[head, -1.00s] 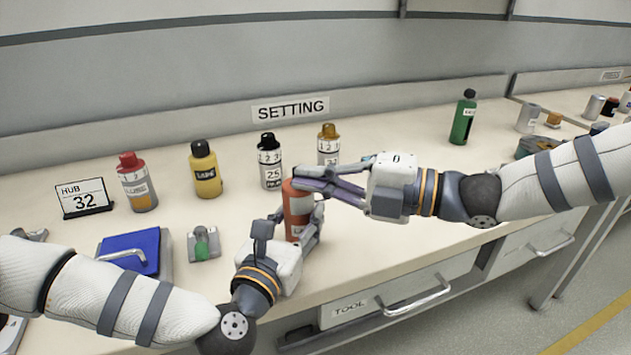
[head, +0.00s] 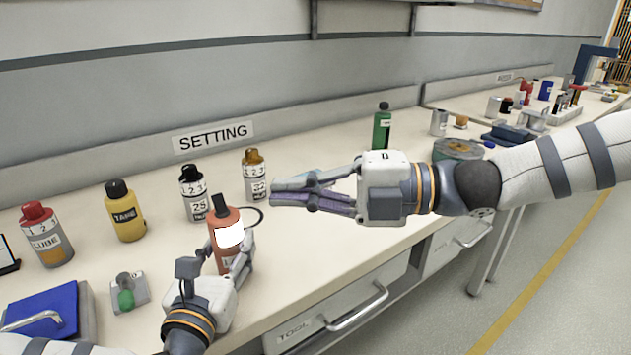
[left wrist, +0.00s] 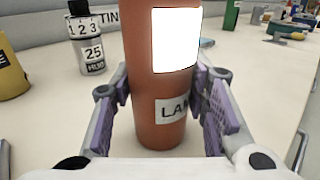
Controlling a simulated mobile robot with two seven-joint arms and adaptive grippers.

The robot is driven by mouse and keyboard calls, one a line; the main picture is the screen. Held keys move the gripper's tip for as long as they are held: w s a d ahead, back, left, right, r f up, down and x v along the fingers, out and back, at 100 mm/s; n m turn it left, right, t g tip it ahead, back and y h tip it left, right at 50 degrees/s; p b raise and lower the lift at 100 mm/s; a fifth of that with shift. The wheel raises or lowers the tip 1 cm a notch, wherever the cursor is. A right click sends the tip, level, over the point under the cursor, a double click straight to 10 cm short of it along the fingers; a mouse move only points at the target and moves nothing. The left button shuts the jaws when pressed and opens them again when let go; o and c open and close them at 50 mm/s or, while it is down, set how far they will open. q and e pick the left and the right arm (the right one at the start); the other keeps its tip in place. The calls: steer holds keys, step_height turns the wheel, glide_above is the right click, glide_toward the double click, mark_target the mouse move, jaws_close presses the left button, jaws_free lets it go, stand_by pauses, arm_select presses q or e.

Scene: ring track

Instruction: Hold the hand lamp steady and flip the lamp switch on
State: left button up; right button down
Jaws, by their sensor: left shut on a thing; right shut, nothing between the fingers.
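The hand lamp is an orange-red cylinder (head: 222,258) with a dark top and a bright white panel, standing upright near the front edge of the bench. In the left wrist view the lamp (left wrist: 160,85) shows its white panel and a partly visible "LA" label. My left gripper (head: 228,262) is shut around the lamp's lower body, with a finger on each side of it. My right gripper (head: 275,197) is shut and empty, to the right of the lamp and apart from it. I cannot make out the switch itself.
A row of bottles stands behind: red-capped (head: 47,235), yellow (head: 125,212), grey (head: 195,195) and gold-capped (head: 255,176). A blue block (head: 45,308) and a small green-knobbed fixture (head: 128,292) lie left of the lamp. A dark cable loop (head: 255,222) lies behind it.

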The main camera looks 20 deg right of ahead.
steer(key=shift+r+v, duration=0.2)
steer(key=shift+v, duration=0.7)
steer(key=shift+r+v, duration=0.2)
steer(key=shift+v, duration=0.7)
steer(key=shift+w, duration=0.1)
arm_select(q)
steer(key=o, duration=1.4)
steer(key=shift+s, duration=0.1)
